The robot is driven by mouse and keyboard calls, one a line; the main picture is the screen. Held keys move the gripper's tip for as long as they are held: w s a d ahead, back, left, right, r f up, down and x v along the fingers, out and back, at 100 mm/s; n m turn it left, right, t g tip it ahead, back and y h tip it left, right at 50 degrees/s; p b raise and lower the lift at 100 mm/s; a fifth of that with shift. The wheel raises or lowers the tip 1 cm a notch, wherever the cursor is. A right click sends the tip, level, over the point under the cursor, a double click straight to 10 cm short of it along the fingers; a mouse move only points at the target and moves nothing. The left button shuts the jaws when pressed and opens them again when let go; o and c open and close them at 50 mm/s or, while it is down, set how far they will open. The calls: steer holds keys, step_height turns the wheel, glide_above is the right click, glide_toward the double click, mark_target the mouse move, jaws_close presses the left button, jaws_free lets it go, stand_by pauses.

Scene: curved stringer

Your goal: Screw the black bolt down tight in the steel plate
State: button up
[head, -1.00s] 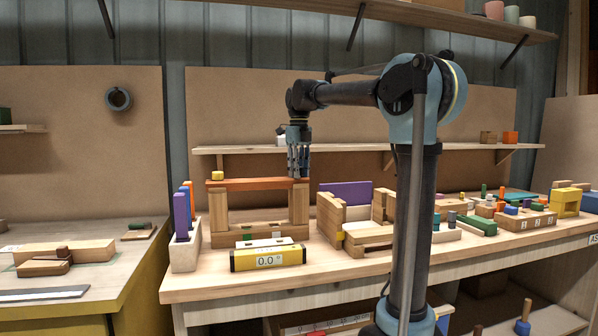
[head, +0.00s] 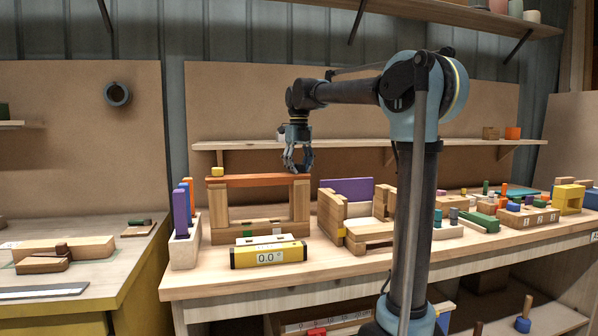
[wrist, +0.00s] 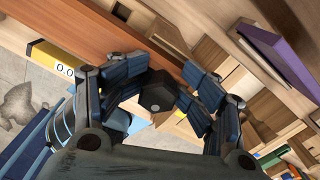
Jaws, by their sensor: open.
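My gripper (head: 297,166) is open, pointing down just above the right end of the orange-brown beam in the head view. In the wrist view my gripper (wrist: 165,76) has its blue-grey fingers spread on both sides of a black faceted piece, which looks like the head of the black bolt (wrist: 157,91). The fingers appear apart from it. The bolt's shank is hidden, and I cannot make out the bolt in the head view. I cannot clearly identify the steel plate in either view.
The orange-brown beam (head: 256,181) rests on wooden posts, with a small yellow block (head: 217,171) on its left end. A yellow level (head: 268,256) reading 0.0 lies in front. A purple-backed wooden assembly (head: 347,192) stands to the right. A wall shelf (head: 350,145) runs behind my gripper.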

steer(key=shift+s+d+r, duration=0.1)
steer(key=shift+s+r, duration=0.05)
steer(key=shift+s, duration=0.2)
steer(key=n, duration=0.2)
steer(key=shift+n, duration=0.4)
steer(key=n, duration=0.4)
steer(key=shift+n, duration=0.4)
steer(key=n, duration=0.4)
steer(key=shift+r, duration=0.2)
steer(key=shift+r, duration=0.25)
steer(key=c, duration=1.1)
